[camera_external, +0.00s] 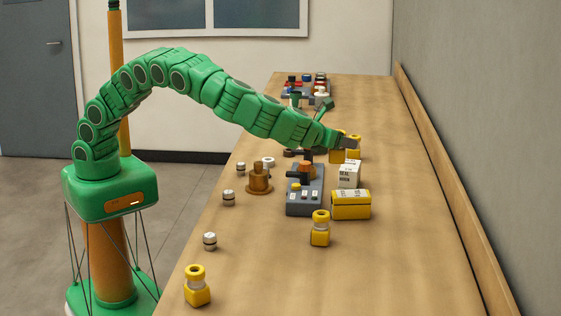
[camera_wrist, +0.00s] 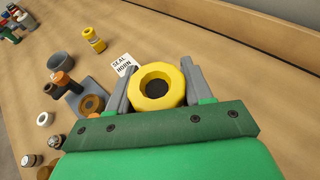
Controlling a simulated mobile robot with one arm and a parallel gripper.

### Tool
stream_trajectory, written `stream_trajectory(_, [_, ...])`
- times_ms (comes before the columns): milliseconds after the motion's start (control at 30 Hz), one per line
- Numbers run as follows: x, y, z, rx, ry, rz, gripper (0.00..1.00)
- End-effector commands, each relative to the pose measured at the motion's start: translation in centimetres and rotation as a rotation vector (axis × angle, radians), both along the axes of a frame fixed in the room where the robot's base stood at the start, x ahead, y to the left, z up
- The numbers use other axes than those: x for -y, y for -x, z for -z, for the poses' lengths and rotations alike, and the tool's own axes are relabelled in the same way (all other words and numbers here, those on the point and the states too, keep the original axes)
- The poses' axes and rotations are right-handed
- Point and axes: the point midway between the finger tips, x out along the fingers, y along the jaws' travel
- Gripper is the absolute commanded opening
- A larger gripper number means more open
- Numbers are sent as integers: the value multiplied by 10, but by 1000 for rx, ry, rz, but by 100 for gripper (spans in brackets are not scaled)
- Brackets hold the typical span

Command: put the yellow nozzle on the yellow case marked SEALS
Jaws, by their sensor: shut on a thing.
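My gripper (camera_external: 345,142) is shut on a yellow nozzle (camera_wrist: 143,98), whose round rim and dark hole sit between the fingers in the wrist view. In the external view the held nozzle (camera_external: 337,155) hangs below the fingertips, above the table. The yellow case (camera_external: 350,208) lies nearer the camera, beside the grey tray; its white top label is too small to read. It is not visible in the wrist view. A white box (camera_external: 349,173) stands just behind the case; its label in the wrist view (camera_wrist: 123,65) seems to read SEAL HORN.
More yellow nozzles stand in front (camera_external: 320,230) and at the near left (camera_external: 197,287). A grey tray (camera_external: 305,207) and a brown flanged part (camera_external: 259,182) are left of the case. The table's right side is clear.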

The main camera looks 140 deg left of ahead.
Motion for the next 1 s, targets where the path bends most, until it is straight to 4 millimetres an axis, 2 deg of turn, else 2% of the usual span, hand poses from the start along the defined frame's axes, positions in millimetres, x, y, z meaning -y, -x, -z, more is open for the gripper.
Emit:
stream_trajectory(500, [-18, -32, 44, 2, -1, 1, 10])
stream_trajectory(867, [-23, -39, 55, -1, -1, 0, 10])
stream_trajectory(1000, [-25, -40, 69, -2, -1, 0, 10])
